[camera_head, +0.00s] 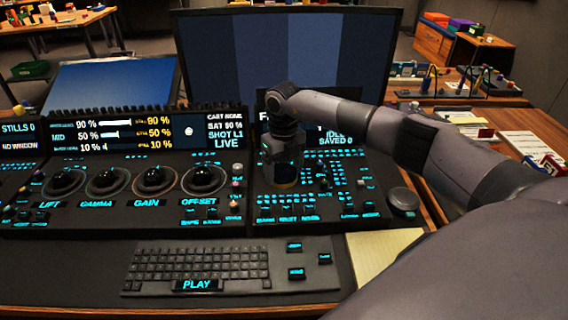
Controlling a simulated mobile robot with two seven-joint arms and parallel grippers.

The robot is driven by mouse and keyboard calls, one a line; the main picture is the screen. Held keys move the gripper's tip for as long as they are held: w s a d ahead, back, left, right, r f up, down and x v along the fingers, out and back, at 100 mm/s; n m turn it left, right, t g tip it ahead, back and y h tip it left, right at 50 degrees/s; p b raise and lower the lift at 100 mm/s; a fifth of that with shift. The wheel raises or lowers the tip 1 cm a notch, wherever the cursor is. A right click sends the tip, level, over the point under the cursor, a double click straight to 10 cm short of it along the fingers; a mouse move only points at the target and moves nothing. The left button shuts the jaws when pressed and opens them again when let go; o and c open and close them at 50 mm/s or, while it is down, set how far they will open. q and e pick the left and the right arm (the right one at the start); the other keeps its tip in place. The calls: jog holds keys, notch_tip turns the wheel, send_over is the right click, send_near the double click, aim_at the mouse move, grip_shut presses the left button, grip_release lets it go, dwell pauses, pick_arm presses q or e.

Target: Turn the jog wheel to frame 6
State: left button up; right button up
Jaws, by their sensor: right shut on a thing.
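My right gripper (284,178) points straight down over the right-hand control panel (347,207). It is shut on what appears to be the jog wheel, which the gripper itself hides almost wholly. How far the wheel is turned cannot be seen. Behind the gripper, a panel display (338,139) shows "IDLE" and "SAVED 0". A line starting with "F" is cut off by my right arm, so the frame number cannot be read. My left gripper is not in view.
Several trackballs (154,176) in rings line the panel on the left. A keyboard (197,268) with a PLAY key (197,285) lies in front. A large monitor (230,65) stands behind. A dark round knob or puck (403,200) sits right of the panel, near a yellow sheet (378,258).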

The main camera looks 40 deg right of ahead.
aim_at(283, 172)
jog(key=shift+r+m+p, duration=0.15)
jog(key=shift+m+p, duration=0.2)
jog(key=shift+m, duration=0.55)
jog(key=shift+w, duration=0.1)
jog(key=o, duration=1)
notch_tip(283, 172, up, 7)
jog(key=shift+r, duration=0.1)
jog(key=shift+a, duration=0.1)
